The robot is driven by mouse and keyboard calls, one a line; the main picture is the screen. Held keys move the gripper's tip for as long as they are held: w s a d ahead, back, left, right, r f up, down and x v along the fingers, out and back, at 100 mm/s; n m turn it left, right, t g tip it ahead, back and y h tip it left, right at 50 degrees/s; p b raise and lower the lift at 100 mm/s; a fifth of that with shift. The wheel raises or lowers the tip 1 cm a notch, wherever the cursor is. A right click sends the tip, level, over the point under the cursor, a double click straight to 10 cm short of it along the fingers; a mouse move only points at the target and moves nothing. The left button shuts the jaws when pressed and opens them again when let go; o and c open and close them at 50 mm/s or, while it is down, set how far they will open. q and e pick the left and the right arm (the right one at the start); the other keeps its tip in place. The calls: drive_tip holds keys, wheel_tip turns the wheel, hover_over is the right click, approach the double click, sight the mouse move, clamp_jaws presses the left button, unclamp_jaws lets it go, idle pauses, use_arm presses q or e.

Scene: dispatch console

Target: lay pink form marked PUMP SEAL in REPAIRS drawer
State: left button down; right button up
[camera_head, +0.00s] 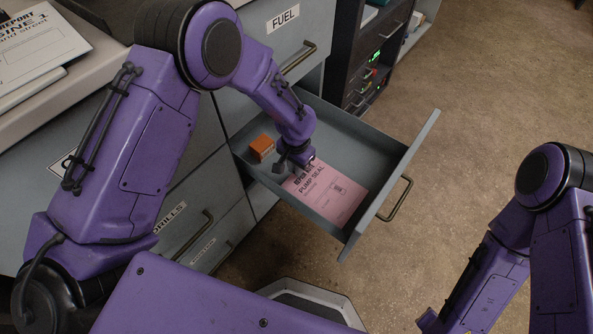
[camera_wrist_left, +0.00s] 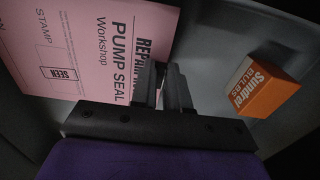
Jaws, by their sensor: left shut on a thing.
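The pink form (camera_head: 325,192) marked PUMP SEAL is inside the open drawer, over the near part of its floor. It also shows in the wrist view (camera_wrist_left: 85,50), with its printed side up and a SEEN stamp box. My left gripper (camera_head: 298,166) reaches down into the drawer and is shut on the form's edge; its dark fingers also show in the wrist view (camera_wrist_left: 163,85). I cannot tell whether the form touches the drawer floor. The drawer (camera_head: 375,155) is pulled well out; its front label is not visible. My right gripper is out of view.
An orange box (camera_head: 262,147) marked BULBS in the wrist view stands in the drawer, beside my left gripper. A drawer labelled FUEL (camera_head: 285,20) and one labelled DRILLS (camera_head: 170,217) are shut. Papers (camera_head: 38,50) lie on the counter. The floor at right is clear.

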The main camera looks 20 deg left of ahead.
use_arm(q)
wheel_tip(320, 180, down, 2)
drive_tip(key=shift+f, duration=0.1)
drive_tip(key=c, duration=1.1)
unclamp_jaws()
drive_tip(key=shift+r+p, duration=1.8)
drive_tip(key=shift+r, duration=4.3)
